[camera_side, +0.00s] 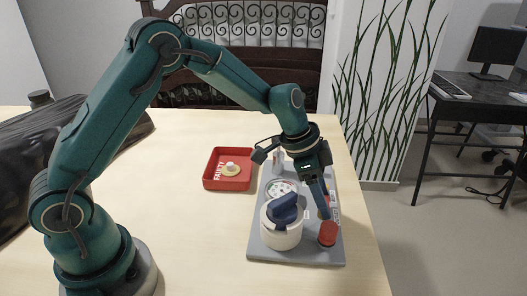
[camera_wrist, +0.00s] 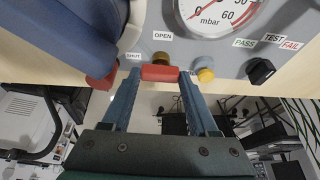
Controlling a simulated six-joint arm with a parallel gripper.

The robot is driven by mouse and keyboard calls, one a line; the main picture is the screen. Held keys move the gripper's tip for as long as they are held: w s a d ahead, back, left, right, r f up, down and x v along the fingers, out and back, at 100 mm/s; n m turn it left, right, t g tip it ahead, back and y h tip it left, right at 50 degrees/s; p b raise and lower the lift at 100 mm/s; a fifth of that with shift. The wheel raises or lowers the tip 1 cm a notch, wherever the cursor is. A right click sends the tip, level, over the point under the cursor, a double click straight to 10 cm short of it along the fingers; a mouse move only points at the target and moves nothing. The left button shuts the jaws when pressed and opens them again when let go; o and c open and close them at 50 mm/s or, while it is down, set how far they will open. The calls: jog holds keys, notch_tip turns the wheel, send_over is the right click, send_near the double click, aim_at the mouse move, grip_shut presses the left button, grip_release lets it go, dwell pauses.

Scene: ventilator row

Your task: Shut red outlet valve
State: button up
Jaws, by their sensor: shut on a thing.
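The red outlet valve handle (camera_wrist: 160,73) is a short red bar in front of a brass fitting (camera_wrist: 160,57) at the panel's edge in the wrist view. My gripper (camera_wrist: 160,79) is shut on it, with one blue finger at each end of the bar. An OPEN label (camera_wrist: 163,35) sits above the brass fitting and a SHUT label (camera_wrist: 133,56) to its left. In the side view my gripper (camera_side: 326,214) reaches down to the right edge of the grey panel (camera_side: 262,250). The handle is largely hidden by the fingers there.
A red cylinder (camera_side: 327,233) stands close by on the panel. A white canister with a blue top (camera_side: 283,235) is left of my gripper. A red FAULTY tray (camera_side: 230,184) lies behind left.

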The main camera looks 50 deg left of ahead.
jog(key=o, duration=1.4)
jog(key=shift+v, duration=2.55)
